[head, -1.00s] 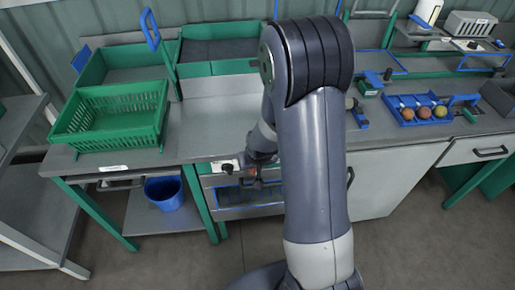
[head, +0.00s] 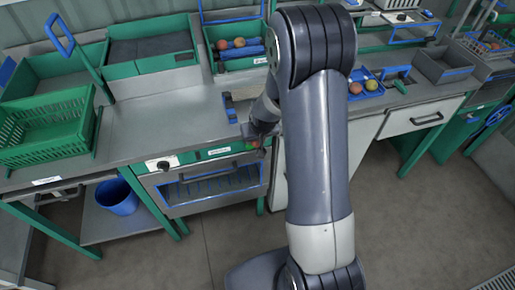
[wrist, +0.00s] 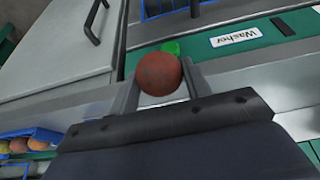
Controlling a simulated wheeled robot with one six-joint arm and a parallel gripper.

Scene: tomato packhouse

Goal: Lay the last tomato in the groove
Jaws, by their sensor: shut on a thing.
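My gripper (wrist: 160,85) is shut on a dull red tomato (wrist: 159,73), which sits between the two fingertips in the wrist view. In the head view the gripper and tomato (head: 254,143) are near the bench's front edge, above the oven-like washer door, partly behind my arm. A blue tray (head: 364,74) with tomatoes stands to the right on the bench; my arm hides its left part. In the wrist view this tray (wrist: 47,133) shows at the lower left with several tomatoes in a row. I cannot make out an empty groove. The held tomato is well apart from the tray.
A green basket (head: 45,130) and green crates stand at the left and back. One green crate holds orange and red fruit (head: 239,42). A grey open box (head: 443,66) stands right of the tray. A blue bucket (head: 117,197) is under the bench. The floor in front is clear.

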